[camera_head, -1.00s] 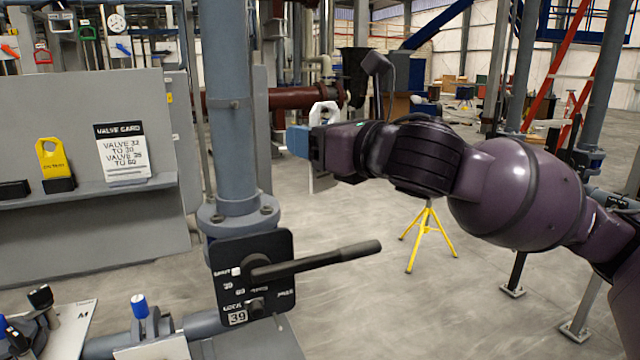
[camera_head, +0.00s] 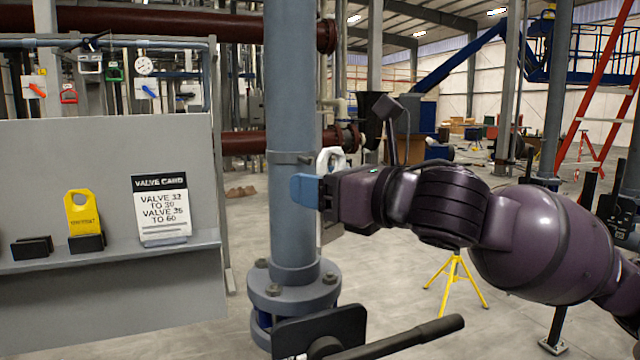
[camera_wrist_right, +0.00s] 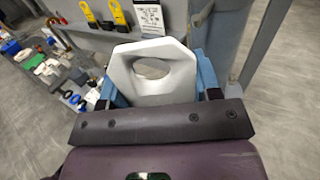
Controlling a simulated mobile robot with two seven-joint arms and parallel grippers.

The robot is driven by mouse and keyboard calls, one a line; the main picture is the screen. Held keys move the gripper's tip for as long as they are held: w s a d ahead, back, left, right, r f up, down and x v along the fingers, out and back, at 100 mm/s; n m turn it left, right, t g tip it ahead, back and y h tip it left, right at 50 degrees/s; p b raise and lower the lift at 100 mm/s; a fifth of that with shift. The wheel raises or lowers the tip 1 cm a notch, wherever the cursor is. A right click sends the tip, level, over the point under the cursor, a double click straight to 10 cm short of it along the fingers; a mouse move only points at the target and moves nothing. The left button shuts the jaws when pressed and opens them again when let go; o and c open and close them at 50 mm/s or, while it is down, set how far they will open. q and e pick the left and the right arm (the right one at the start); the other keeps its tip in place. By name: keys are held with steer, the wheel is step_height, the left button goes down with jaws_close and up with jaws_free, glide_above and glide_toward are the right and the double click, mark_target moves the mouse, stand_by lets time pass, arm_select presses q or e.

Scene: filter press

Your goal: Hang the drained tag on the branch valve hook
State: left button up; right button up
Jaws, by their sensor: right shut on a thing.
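My right gripper (camera_head: 312,190) is in front of the tall blue-grey pipe (camera_head: 291,110) in the head view, with blue fingertips pointing left. It is shut on a white tag (camera_head: 331,158) with a hole in its upper part. The right wrist view shows the tag (camera_wrist_right: 160,75) between the blue fingers, with no lettering readable. Below the pipe flange is a black valve plate (camera_head: 320,330) with a long dark lever (camera_head: 410,338), cut by the lower edge. My left gripper is not in view.
A grey panel with a shelf (camera_head: 110,255) stands at the left. It carries a yellow tag (camera_head: 84,213) in a black holder, an empty black holder (camera_head: 31,247) and a valve card (camera_head: 160,207). A yellow tripod (camera_head: 455,285) stands behind my right arm. Open floor lies behind.

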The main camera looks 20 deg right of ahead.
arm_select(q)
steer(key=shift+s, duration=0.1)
arm_select(e)
steer(key=shift+w, duration=0.2)
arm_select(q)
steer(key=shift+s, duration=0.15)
arm_select(e)
steer(key=w, duration=0.8)
steer(key=shift+w+f, duration=0.15)
steer(key=shift+f, duration=0.3)
stand_by(0.4)
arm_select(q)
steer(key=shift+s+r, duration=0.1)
arm_select(e)
steer(key=shift+w+f, duration=0.1)
steer(key=shift+f, duration=0.05)
